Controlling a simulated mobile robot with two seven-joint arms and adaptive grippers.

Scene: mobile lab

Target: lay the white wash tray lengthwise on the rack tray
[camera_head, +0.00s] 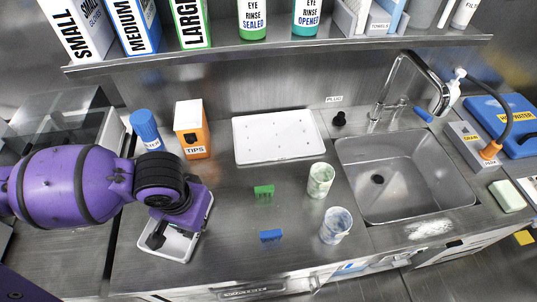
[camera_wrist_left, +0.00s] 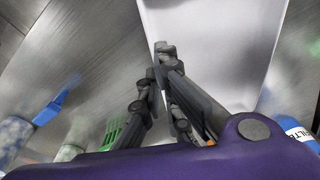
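The white wash tray (camera_head: 190,243) is a shallow tray at the front left of the counter in the head view, partly hidden under my left gripper. My left gripper (camera_head: 156,240) points down at its left side. In the left wrist view the fingers (camera_wrist_left: 158,62) are close together across the rim of the wash tray (camera_wrist_left: 225,45), one finger inside and one outside, and look shut on it. I cannot tell whether the tray touches the counter. The rack tray (camera_head: 278,137) is a flat white panel with small marks, lying at the back of the counter. My right gripper is not in view.
A blue bottle (camera_head: 146,128) and an orange tips box (camera_head: 192,130) stand behind my left arm. The sink (camera_head: 400,180) is at right, a shelf (camera_head: 280,47) above.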

